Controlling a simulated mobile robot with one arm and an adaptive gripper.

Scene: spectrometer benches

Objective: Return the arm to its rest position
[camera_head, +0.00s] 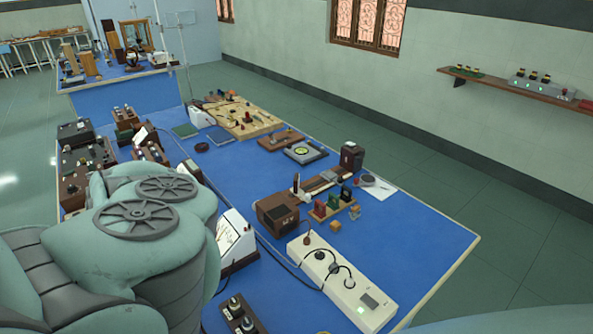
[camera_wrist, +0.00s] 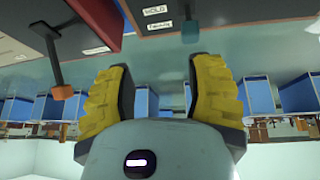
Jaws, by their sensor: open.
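My gripper (camera_wrist: 160,95) shows in the wrist view with its two yellow ridged fingers spread wide apart. It is open, and nothing is between the fingers. The wrist picture looks upside down, with blue benches far behind the fingers. In the head view my green-grey arm (camera_head: 160,235) fills the lower left, in front of the near blue bench (camera_head: 420,240). My gripper is not visible in the head view.
A white instrument box (camera_head: 342,283), a brown box (camera_head: 276,213) and a white meter (camera_head: 236,240) stand on the near bench close to my arm. A wall shelf (camera_head: 520,85) is at the right. Green floor (camera_head: 535,240) is clear right of the bench. A dark-handled red panel (camera_wrist: 100,30) is near my gripper.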

